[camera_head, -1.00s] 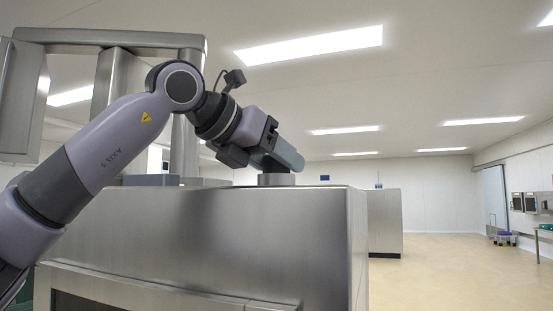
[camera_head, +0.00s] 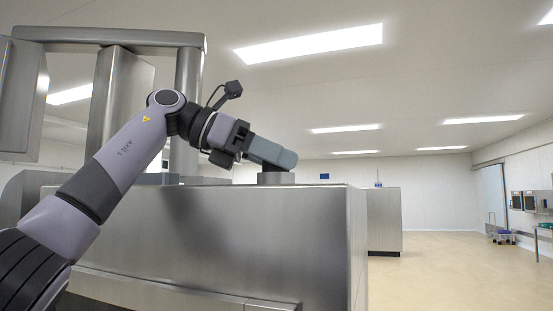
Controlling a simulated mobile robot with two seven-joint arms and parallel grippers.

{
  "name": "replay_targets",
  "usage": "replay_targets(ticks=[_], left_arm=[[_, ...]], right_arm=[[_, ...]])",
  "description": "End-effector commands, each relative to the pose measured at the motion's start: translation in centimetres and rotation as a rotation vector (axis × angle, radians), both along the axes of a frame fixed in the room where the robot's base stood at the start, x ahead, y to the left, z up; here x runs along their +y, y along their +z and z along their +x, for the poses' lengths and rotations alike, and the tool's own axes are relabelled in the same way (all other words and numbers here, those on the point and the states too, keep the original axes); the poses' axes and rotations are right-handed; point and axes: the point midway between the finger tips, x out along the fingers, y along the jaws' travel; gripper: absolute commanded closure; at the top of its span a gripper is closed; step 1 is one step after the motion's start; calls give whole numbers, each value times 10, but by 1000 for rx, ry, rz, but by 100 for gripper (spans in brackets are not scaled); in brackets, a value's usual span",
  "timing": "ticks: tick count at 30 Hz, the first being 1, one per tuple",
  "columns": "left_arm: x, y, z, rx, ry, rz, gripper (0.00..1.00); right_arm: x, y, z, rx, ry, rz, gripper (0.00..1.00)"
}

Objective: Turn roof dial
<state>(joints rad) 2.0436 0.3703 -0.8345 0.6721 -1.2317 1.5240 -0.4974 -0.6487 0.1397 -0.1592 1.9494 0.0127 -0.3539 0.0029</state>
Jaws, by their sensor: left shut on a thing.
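The roof dial (camera_head: 276,179) is a short dark grey cylinder on top of the steel tray sealer housing (camera_head: 215,235), near the right end of its roof. My left gripper (camera_head: 277,160) comes in from the left above the roof and is shut on the dial from above. Its fingers hide the dial's upper part; only the lower rim shows. My right gripper is not in view.
A steel frame with posts and a top beam (camera_head: 110,38) stands at the left, behind my left arm. A second steel cabinet (camera_head: 384,222) stands behind at the right. The floor (camera_head: 450,270) at the right is open.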

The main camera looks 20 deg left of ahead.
Motion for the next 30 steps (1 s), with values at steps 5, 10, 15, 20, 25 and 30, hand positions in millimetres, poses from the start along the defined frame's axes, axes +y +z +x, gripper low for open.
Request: replay_targets(ticks=[5,10,15,20,25,30], left_arm=[[0,2,0,-1,-46,-2,80],[0,2,-1,-4,-74,-1,80],[0,2,-1,-4,-87,0,80],[0,1,-1,-3,-91,1,80],[0,1,-1,-3,-91,1,80],[0,1,-1,-2,-91,1,34]], right_arm=[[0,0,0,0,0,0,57],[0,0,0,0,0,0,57],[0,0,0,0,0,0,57],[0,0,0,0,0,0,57],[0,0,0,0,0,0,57],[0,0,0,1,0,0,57]])
